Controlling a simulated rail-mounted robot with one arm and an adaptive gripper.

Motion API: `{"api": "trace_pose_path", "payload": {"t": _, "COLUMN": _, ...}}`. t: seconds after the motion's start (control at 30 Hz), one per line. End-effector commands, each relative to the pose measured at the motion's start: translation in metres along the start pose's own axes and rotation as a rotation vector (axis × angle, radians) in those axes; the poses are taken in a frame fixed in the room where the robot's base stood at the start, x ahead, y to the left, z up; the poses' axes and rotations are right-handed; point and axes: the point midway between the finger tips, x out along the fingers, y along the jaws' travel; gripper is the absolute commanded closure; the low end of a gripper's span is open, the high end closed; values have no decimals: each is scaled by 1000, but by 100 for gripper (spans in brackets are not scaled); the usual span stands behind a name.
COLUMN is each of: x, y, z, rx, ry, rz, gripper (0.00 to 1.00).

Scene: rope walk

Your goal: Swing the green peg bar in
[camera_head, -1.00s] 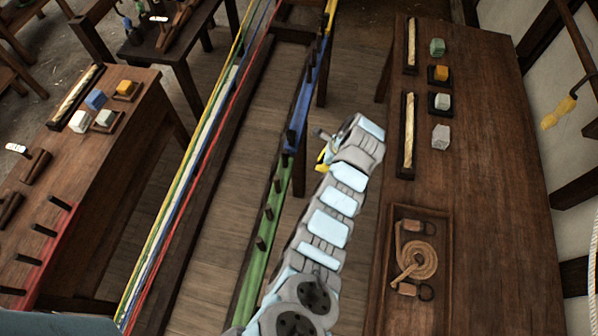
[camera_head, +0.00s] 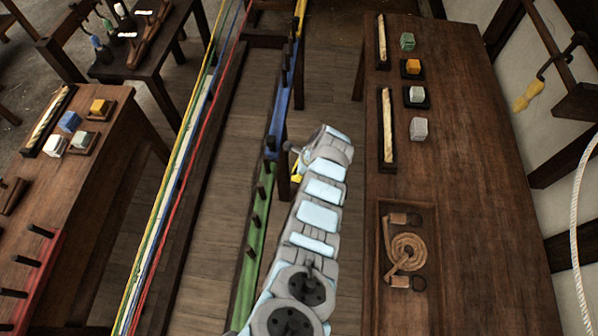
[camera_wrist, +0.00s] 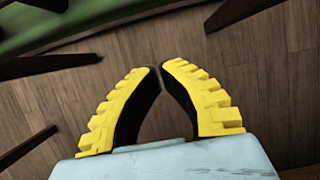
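The green peg bar (camera_head: 248,262) is a long green rail with several dark pegs, running along the left of my arm in the head view. Its far end meets the blue peg bar (camera_head: 281,105). My gripper (camera_head: 293,163) is just right of that junction, apart from the green bar. In the wrist view my gripper (camera_wrist: 161,68) has its yellow fingers drawn together, tips nearly touching, with nothing between them. A green strip, which looks like the green bar (camera_wrist: 95,20), crosses the upper left there, with dark pegs below it.
Coloured strands (camera_head: 178,180) run lengthwise left of the bars. A red peg bar (camera_head: 38,275) lies at the left table's edge. The right table (camera_head: 475,200) holds blocks and a rope tray (camera_head: 408,205), close to my arm. Bare floor (camera_head: 215,215) lies between strands and green bar.

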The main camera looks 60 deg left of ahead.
Motion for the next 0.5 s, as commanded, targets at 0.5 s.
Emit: {"api": "trace_pose_path", "payload": {"t": 0.5, "x": 39, "y": 1, "z": 18, "rx": 0, "ry": 0, "rz": 0, "gripper": 100}}
